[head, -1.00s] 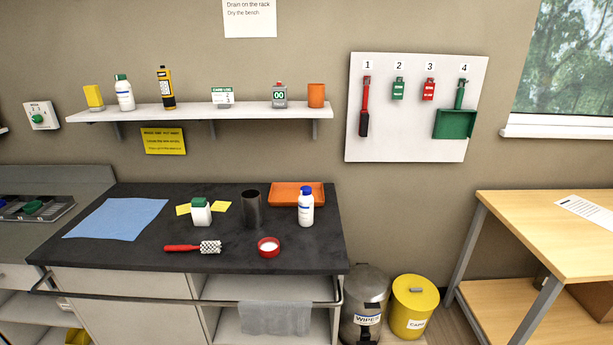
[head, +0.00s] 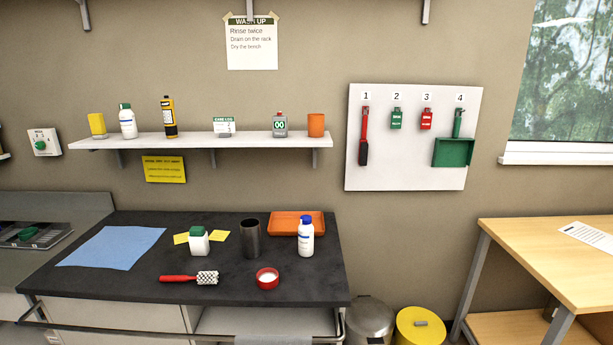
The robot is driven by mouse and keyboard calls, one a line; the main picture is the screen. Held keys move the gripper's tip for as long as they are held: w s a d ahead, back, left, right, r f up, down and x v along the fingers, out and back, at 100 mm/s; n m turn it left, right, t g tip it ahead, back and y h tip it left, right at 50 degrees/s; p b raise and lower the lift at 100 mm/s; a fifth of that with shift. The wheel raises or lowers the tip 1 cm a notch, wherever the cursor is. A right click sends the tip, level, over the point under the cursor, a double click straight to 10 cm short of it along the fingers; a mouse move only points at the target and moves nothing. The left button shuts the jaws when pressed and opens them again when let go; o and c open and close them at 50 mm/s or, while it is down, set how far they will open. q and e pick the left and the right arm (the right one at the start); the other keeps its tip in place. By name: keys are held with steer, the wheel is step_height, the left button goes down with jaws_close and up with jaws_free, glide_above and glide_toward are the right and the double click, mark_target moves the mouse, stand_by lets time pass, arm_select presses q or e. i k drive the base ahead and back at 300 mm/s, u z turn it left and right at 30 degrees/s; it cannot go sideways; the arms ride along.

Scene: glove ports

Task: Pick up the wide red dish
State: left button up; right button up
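A red dish (head: 267,278), small and round with white inside, sits on the dark bench top (head: 110,284) near its front edge. It is right of a red-handled brush (head: 190,278) and in front of a dark grey cup (head: 251,239). Nothing touches the dish. Neither of my grippers is in view.
A white bottle with a blue cap (head: 306,238) stands behind and right of the dish, before an orange tray (head: 290,222). A green-capped white container (head: 198,241) and a blue cloth (head: 112,247) are further left. A shelf (head: 215,142) hangs above.

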mark_target(267, 278)
steer(key=z, duration=1.85)
steer(key=i, duration=1.3)
steer(key=u, duration=1.8)
